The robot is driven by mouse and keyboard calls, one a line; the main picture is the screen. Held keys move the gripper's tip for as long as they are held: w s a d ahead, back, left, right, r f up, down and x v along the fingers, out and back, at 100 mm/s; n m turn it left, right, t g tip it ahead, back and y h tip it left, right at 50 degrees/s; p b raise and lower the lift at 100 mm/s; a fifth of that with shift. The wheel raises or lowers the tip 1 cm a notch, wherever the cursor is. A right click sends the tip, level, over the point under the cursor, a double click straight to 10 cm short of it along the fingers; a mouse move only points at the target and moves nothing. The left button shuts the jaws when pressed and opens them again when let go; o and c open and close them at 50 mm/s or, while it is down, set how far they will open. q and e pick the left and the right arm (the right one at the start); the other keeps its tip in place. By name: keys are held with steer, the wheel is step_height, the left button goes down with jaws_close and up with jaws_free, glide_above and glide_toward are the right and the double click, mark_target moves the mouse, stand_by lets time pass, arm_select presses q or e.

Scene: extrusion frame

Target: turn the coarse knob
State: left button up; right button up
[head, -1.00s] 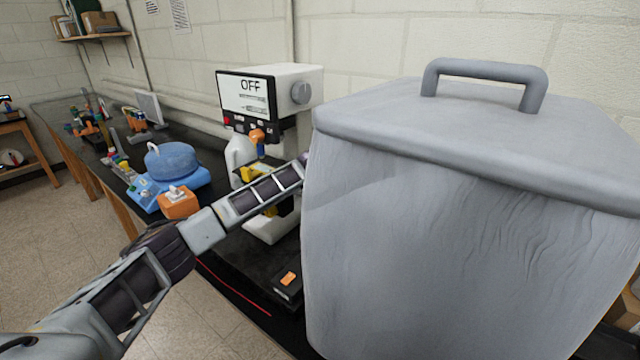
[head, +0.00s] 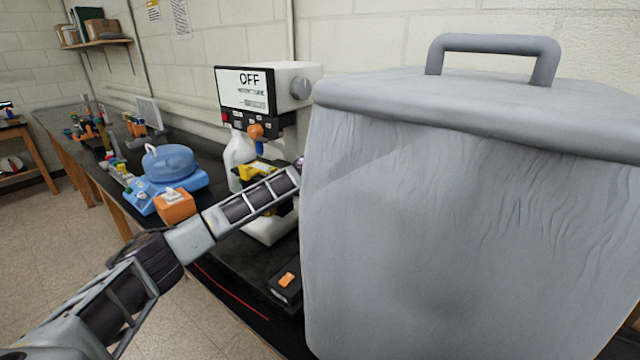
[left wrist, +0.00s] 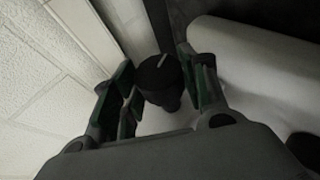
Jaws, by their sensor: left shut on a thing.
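In the left wrist view a dark round knob (left wrist: 156,88) with a pale line on its top stands between the fingers of my left gripper (left wrist: 157,68). The gripper is shut on it. In the head view my left arm reaches towards the microscope-like instrument (head: 264,230) with a white base and yellow stage. The hand and the knob are hidden there behind the large grey bin. My right gripper is in neither view.
The grey lidded bin (head: 450,210) fills the right side, close to my left arm. A white unit (head: 243,90) reads OFF. An orange box (head: 174,206), a blue device (head: 183,188) and a black box (head: 285,290) are on the dark bench.

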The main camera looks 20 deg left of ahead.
arm_select(q)
steer(key=shift+r, duration=0.1)
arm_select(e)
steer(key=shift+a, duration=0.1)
arm_select(q)
steer(key=o, duration=0.9)
steer(key=shift+a, duration=0.1)
steer(key=shift+o, duration=0.6)
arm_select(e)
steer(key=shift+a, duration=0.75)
arm_select(q)
steer(key=v, duration=1.2)
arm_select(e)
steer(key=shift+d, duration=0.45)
